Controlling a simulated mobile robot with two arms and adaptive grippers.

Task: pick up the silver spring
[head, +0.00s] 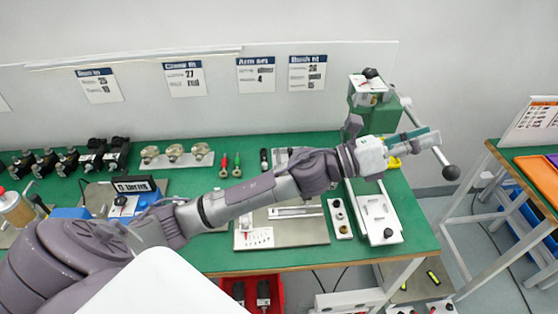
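I cannot make out a silver spring in the head view; it may be hidden or too small to tell. My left arm reaches from the lower left across the green-topped bench (290,262). My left gripper (428,138) is at the right end of the bench, in front of the green press (390,116) and close to its lever with a black ball knob (450,173). Its fingers point right. They are small and overlap the press parts, so I cannot tell whether they are open or hold anything. My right gripper is not in view.
A white rail fixture (374,222) and a small white plate with round parts (341,219) lie below my wrist. Several dark clamps (45,163) stand at the back left. A red bin (275,290) is below. A second bench (520,165) stands right, across a gap.

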